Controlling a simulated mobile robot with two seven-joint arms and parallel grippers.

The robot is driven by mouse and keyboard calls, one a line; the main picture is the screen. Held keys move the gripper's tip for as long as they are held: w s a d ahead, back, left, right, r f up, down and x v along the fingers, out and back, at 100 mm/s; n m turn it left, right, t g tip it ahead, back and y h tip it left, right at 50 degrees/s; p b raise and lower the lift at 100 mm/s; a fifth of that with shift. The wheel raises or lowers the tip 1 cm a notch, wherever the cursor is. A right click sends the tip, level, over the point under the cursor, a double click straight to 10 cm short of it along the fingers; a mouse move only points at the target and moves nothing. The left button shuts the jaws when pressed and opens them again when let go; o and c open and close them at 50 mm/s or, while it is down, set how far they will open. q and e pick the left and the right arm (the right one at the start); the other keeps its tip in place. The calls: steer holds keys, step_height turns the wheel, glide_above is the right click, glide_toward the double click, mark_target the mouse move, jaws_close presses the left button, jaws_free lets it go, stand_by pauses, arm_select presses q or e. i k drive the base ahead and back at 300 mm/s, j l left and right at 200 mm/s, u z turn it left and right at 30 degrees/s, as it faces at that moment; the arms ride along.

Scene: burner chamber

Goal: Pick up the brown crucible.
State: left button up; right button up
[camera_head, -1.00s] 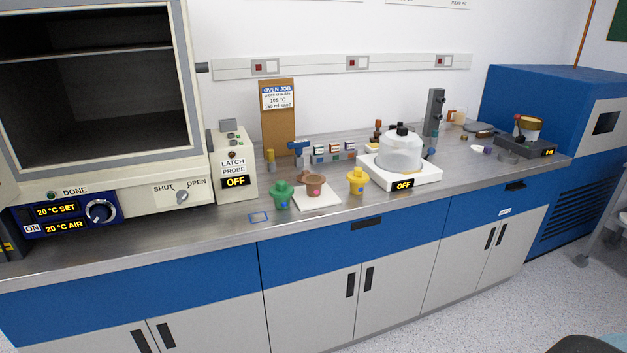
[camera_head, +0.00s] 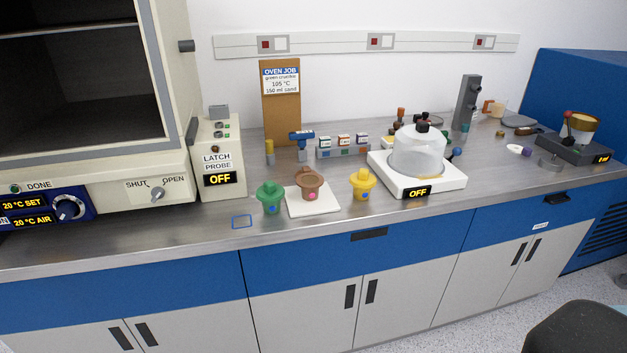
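The brown crucible (camera_head: 311,186) stands upright on a white square tile (camera_head: 313,208) near the front of the steel bench. It has a pink dot on its front. A green crucible (camera_head: 270,198) stands just to its left, off the tile. A yellow crucible (camera_head: 362,185) stands to its right, also off the tile. Neither of my grippers shows in the head view.
The open oven (camera_head: 80,100) and the latch probe box (camera_head: 218,160) stand at the left. A white device with a clear dome (camera_head: 416,152) is at the right of the crucibles. A small rack (camera_head: 343,148) is behind. A dark rounded object (camera_head: 579,328) is at lower right.

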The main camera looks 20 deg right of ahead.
mark_target(310, 183)
steer(key=i+l, duration=0.1)
steer(key=l, duration=0.4)
steer(key=i+l+u, duration=0.1)
steer(key=l, duration=0.4)
steer(key=i+l+u, duration=0.1)
steer(key=l, duration=0.4)
steer(key=i+l, duration=0.15)
steer(key=l, duration=0.4)
